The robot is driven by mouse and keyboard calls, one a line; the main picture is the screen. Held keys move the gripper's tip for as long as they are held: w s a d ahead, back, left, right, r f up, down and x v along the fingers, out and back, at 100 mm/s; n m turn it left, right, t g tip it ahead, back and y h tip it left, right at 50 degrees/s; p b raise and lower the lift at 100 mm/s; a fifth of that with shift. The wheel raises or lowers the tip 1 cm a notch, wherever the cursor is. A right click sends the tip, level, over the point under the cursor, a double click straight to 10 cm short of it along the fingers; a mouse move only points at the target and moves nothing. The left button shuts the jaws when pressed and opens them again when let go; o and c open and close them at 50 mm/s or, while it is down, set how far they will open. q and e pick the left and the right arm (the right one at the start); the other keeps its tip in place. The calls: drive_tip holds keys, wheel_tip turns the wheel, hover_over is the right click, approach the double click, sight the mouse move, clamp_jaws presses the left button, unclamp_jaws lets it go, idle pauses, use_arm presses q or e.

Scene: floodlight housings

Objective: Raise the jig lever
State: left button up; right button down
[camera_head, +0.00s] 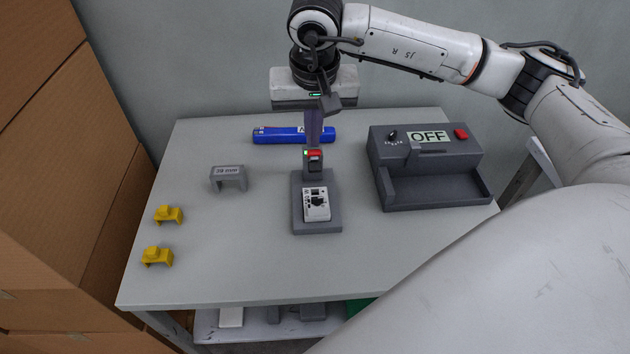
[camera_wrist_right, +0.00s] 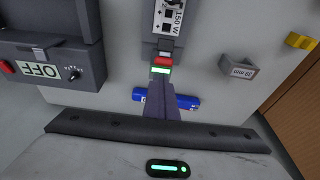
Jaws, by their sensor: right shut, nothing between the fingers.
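The jig (camera_head: 298,219) is a dark grey block near the middle of the table. A white housing with a printed label (camera_head: 316,205) lies in it. At its back end stands a post with a red-topped lever (camera_head: 314,155) and a small green light; the lever also shows in the wrist view (camera_wrist_right: 162,61). My right gripper (camera_head: 313,143) points down with its fingers shut and empty. Its tips are right at the lever, partly overlapping it in the wrist view (camera_wrist_right: 160,80); I cannot tell whether they touch. My left gripper is not in view.
A blue cylinder (camera_head: 275,135) lies behind the jig. A grey device marked OFF (camera_head: 440,190) stands to the right. A labelled grey bracket (camera_head: 228,178) and two yellow clips (camera_head: 168,215) (camera_head: 157,256) are on the left. The table front is clear.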

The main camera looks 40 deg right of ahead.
drive_tip(key=shift+w+d+f, duration=0.1)
drive_tip(key=shift+w+d, duration=0.1)
drive_tip(key=shift+w, duration=0.1)
idle(0.4)
drive_tip(key=shift+w+d+f, duration=0.1)
drive_tip(key=shift+w, duration=0.15)
drive_tip(key=c, duration=1.8)
unclamp_jaws()
drive_tip(key=shift+c, duration=0.2)
